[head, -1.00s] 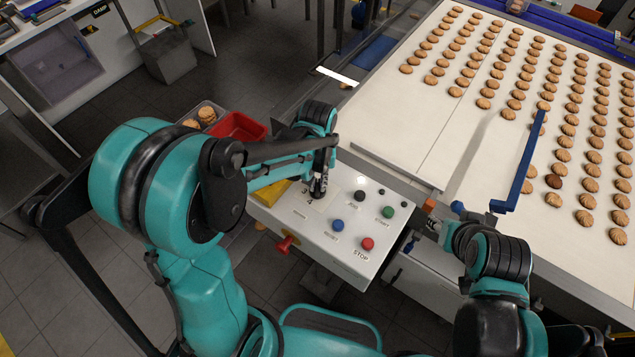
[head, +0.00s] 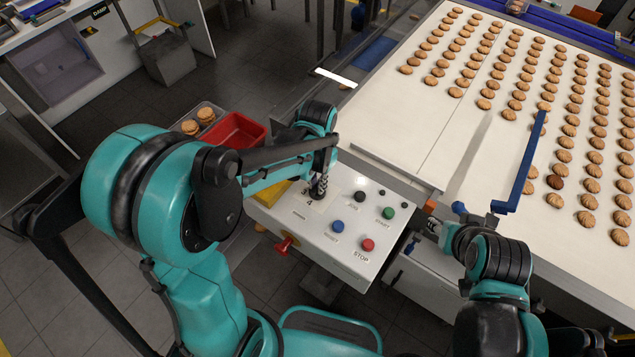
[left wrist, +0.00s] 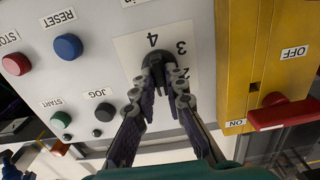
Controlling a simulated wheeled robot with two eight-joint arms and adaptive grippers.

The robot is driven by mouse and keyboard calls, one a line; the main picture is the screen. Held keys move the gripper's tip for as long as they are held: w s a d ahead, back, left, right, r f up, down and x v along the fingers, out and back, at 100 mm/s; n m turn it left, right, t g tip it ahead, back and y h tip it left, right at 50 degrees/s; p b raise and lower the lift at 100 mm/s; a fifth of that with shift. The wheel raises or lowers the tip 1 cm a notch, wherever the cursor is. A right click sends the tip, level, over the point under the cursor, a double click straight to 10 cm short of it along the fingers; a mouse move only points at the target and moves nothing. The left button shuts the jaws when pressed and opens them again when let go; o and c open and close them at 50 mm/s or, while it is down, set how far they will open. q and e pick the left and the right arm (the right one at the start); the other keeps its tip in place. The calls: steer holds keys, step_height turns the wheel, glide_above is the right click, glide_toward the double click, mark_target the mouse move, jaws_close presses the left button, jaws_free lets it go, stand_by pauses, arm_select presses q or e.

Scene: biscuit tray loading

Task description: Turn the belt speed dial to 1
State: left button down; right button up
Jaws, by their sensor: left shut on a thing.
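The belt speed dial (left wrist: 157,80) is a black knob on a white scale plate (left wrist: 128,47), with the numbers 4, 3 and part of 2 showing in the left wrist view. My left gripper (left wrist: 161,84) is shut on the dial, one finger on each side of it. In the head view my left gripper (head: 318,188) points down at the control panel (head: 310,228) and hides most of the dial. I cannot tell which number the dial points at. My right gripper (head: 432,226) is low beside the conveyor, small and partly dark.
The panel bears a blue RESET button (head: 337,225), a red STOP button (head: 368,244), a green START button (head: 388,213) and a black JOG button (head: 360,196). A yellow box with a red switch handle (left wrist: 282,114) adjoins the dial. A red tray (head: 238,131) and the biscuit belt (head: 440,115) lie beyond.

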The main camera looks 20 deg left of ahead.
stand_by(0.3)
arm_select(q)
steer(key=c, duration=1.6)
jaws_free()
steer(key=shift+o, duration=0.2)
step_height(320, 180, up, 12)
